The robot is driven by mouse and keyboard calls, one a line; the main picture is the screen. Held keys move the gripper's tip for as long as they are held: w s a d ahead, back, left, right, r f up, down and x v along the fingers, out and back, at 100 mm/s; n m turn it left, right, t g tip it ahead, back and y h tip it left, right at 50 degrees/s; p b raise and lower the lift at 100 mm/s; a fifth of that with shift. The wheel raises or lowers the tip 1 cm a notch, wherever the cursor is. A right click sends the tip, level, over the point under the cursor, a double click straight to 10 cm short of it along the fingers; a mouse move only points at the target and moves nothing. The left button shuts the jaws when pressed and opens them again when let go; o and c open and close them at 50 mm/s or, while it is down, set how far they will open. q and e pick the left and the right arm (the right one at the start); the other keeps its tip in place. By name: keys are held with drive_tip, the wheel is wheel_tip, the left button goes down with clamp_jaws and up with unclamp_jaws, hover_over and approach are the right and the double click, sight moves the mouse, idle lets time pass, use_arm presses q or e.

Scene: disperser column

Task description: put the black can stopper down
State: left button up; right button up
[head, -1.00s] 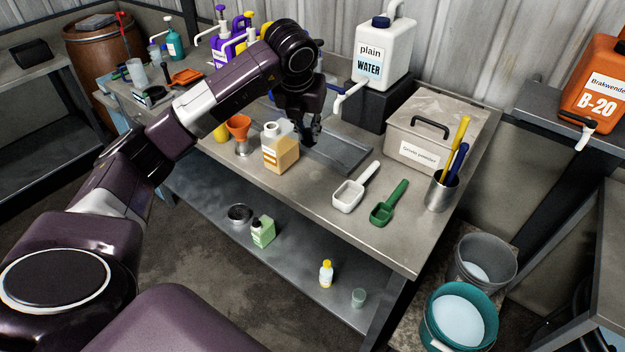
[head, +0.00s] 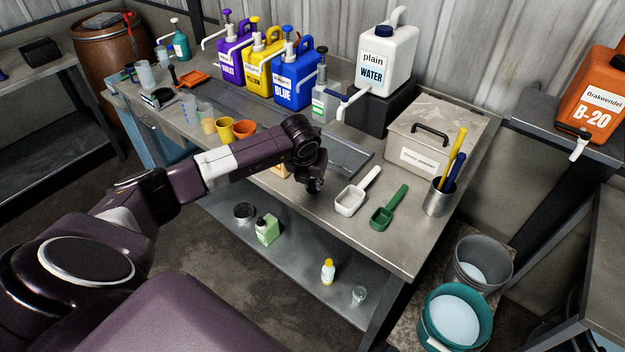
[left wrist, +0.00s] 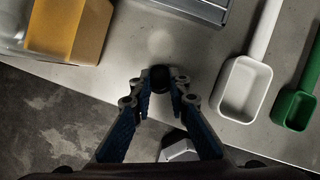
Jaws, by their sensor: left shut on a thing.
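My left gripper (head: 316,186) is near the front edge of the workbench, left of the white scoop. In the left wrist view, the fingers of this gripper (left wrist: 160,84) are closed around the small black stopper (left wrist: 160,76), which shows between the tips. The stopper is over the bench top; whether it touches the surface I cannot tell. In the head view my arm hides most of the can, and the stopper cannot be made out. My right gripper is not in view.
A white scoop (head: 349,200) and a green scoop (head: 383,216) lie right of the gripper. A metal cup (head: 437,201) with tools and a lidded grey box (head: 421,150) stand farther right. A shallow grey tray (head: 345,155) lies behind. The bench top beside the gripper is bare.

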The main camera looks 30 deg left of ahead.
use_arm(q)
drive_tip(key=shift+f, duration=0.15)
drive_tip(key=o, duration=0.8)
drive_tip(key=shift+c, duration=0.2)
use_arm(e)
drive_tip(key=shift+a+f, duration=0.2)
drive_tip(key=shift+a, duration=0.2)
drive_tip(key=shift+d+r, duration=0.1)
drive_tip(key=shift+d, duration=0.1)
use_arm(q)
drive_tip(key=shift+r, duration=0.3)
drive_tip(key=b+v, duration=0.4)
drive_tip(key=v, duration=0.7)
drive_tip(key=shift+r, duration=0.4)
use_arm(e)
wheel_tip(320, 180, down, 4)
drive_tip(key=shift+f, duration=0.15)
use_arm(q)
drive_tip(key=shift+s, duration=0.15)
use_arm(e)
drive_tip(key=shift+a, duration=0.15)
